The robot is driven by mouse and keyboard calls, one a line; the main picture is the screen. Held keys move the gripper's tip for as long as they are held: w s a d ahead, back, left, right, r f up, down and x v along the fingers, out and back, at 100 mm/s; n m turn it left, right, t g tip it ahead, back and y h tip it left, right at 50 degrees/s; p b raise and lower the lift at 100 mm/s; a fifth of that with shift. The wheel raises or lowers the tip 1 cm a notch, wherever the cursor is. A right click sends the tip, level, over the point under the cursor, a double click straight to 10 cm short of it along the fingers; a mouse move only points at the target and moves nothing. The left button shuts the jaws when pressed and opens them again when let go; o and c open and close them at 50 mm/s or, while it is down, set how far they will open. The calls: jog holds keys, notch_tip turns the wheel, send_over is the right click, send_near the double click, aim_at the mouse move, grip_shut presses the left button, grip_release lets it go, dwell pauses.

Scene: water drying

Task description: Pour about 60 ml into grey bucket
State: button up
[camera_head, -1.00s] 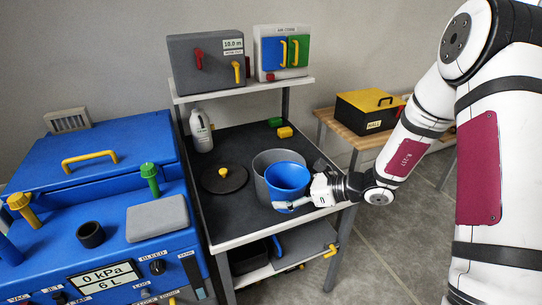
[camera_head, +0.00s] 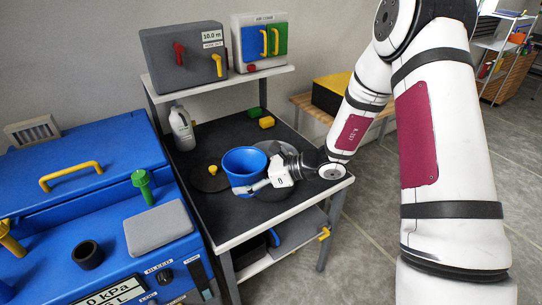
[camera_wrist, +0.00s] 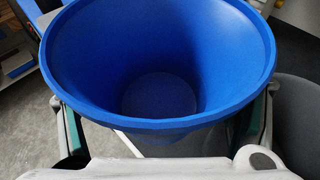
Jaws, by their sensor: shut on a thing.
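My gripper (camera_head: 262,182) is shut on a blue bucket-like vessel (camera_head: 243,162), holding it roughly upright above the black table top. In the wrist view the vessel (camera_wrist: 160,60) fills the middle, with a finger at each side. Its inside is blue down to a round flat bottom; I cannot tell how much water is in it. The grey bucket (camera_head: 281,198) stands on the table at the right of the vessel, partly hidden behind my gripper. It also shows at the right edge of the wrist view (camera_wrist: 299,125).
A dark round lid with a yellow knob (camera_head: 213,170) lies left of the vessel. A blue machine (camera_head: 110,220) borders the table at left.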

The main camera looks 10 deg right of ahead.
aim_at(260, 152)
jog(key=shift+w+d+r, duration=0.1)
jog(key=shift+r, duration=0.05)
jog(key=shift+w+d+r+m+g+y+b, duration=0.3)
jog(key=shift+w+r+m+y, duration=0.15)
jog(key=shift+m, duration=0.2)
jog(key=shift+w+d+r+m+g+y+b, duration=0.15)
jog(key=shift+w+d+r+m+y+b, duration=0.15)
jog(key=shift+r+m, duration=0.35)
jog(key=shift+w+d+r+m+g+y+b, duration=0.25)
jog(key=shift+r+m+y, duration=0.2)
jog(key=shift+m, duration=0.25)
jog(key=shift+w+d+f+m+y+b, duration=0.5)
jog(key=shift+w+m+b, duration=0.15)
jog(key=shift+b, duration=0.25)
jog(key=shift+s+r+m, duration=0.1)
jog(key=shift+r+m, duration=0.15)
jog(key=shift+r, duration=0.3)
jog(key=shift+s+r, duration=0.1)
jog(key=shift+r, duration=0.25)
jog(key=shift+d+f+m+y, duration=0.1)
jog(key=shift+m+y, duration=0.2)
jog(key=shift+r, duration=0.2)
jog(key=shift+w+f+m+y+b, duration=0.15)
jog(key=shift+m+y, duration=0.1)
jog(key=shift+m, duration=0.2)
jog(key=shift+w+m+y+b, duration=0.15)
jog(key=shift+m+y, duration=0.1)
jog(key=shift+m, duration=0.2)
